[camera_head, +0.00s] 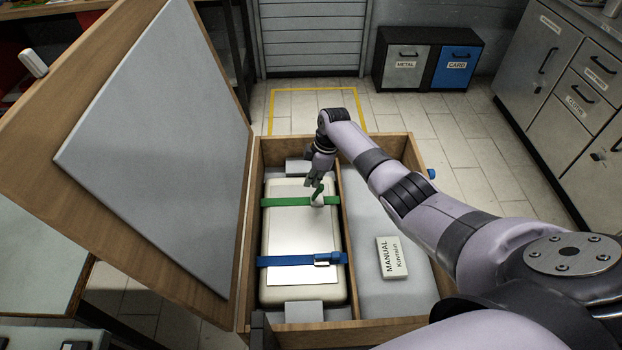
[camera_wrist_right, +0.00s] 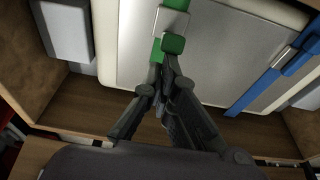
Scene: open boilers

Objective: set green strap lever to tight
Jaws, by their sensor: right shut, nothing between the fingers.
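A white boiler unit (camera_head: 303,225) lies in the left compartment of an open wooden crate. A green strap (camera_head: 285,201) crosses its far part. The strap's green lever (camera_head: 319,190) stands up from the buckle (camera_head: 317,201) at the strap's right part. My right gripper (camera_head: 314,182) is shut and empty, pointing down beside the lever. In the right wrist view, the closed fingertips (camera_wrist_right: 167,68) are right at the green lever end (camera_wrist_right: 173,43), below the metal buckle (camera_wrist_right: 171,22); I cannot tell whether they touch it. My left gripper is not in view.
A blue strap (camera_head: 285,260) with its own buckle crosses the near part of the boiler. A manual (camera_head: 392,257) lies in the crate's right compartment. The crate's hinged lid (camera_head: 165,140) stands open on the left. Metal and card bins (camera_head: 428,58) stand at the back.

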